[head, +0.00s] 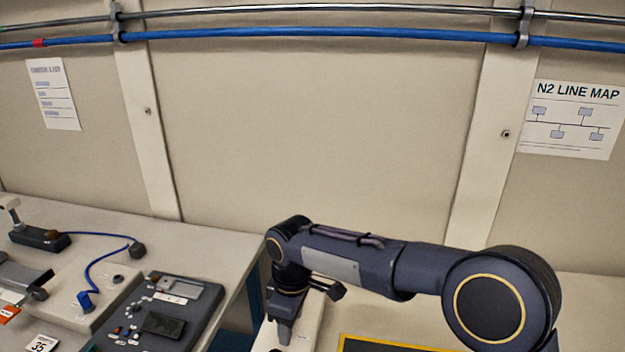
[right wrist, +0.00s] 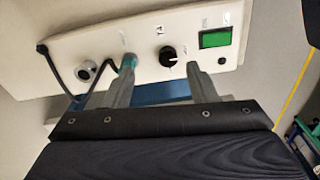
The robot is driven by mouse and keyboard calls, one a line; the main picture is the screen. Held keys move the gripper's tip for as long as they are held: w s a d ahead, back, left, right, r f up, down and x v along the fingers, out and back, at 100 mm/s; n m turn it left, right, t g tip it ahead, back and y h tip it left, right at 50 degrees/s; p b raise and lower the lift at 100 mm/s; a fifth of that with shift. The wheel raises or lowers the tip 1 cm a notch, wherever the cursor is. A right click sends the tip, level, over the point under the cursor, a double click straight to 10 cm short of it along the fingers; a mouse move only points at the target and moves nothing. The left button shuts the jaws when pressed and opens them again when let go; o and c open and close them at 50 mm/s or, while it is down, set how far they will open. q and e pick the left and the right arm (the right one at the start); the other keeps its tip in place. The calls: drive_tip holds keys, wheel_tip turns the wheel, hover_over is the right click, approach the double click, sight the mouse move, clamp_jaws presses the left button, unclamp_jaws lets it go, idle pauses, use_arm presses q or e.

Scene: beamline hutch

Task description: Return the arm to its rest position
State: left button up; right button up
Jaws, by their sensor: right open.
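My right arm (head: 350,262) reaches in from the right in the head view, its forearm raised over the bench and its wrist bent down. My right gripper (head: 285,332) points down near the left edge of a pale surface. In the right wrist view the right gripper (right wrist: 160,72) is open, with its two fingers apart and nothing seen between them. Behind the fingers is a white panel (right wrist: 145,73) with a black knob (right wrist: 168,56), a green display (right wrist: 215,38) and a round silver socket (right wrist: 86,70). Whether a finger touches the panel cannot be told. My left gripper is not in view.
A grey bench (head: 205,248) at left holds a dark control box (head: 160,325), a blue cable (head: 98,262) and small devices. A yellow-edged dark area (head: 375,346) lies below my forearm. The wall behind carries a blue pipe (head: 320,32) and a line map (head: 572,120).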

drive_tip(key=s+d+r+m+t+y, duration=0.1)
drive_tip(key=s+d+r+m, duration=0.3)
drive_tip(key=d, duration=0.6)
drive_tip(key=s+d+r+m+t+y, duration=0.1)
drive_tip(key=s+d+r+m, duration=0.3)
drive_tip(key=d, duration=0.5)
drive_tip(key=s+d+f+m+t, duration=0.1)
drive_tip(key=s+d+f+m, duration=0.1)
drive_tip(key=s, duration=0.6)
drive_tip(key=s+d+f+m+t+y, duration=0.1)
drive_tip(key=s+d+f+m+t, duration=0.1)
drive_tip(key=s+d+m, duration=0.3)
drive_tip(key=s+m, duration=0.1)
drive_tip(key=s, duration=0.1)
drive_tip(key=shift+s+f, duration=0.25)
drive_tip(key=shift+s, duration=0.1)
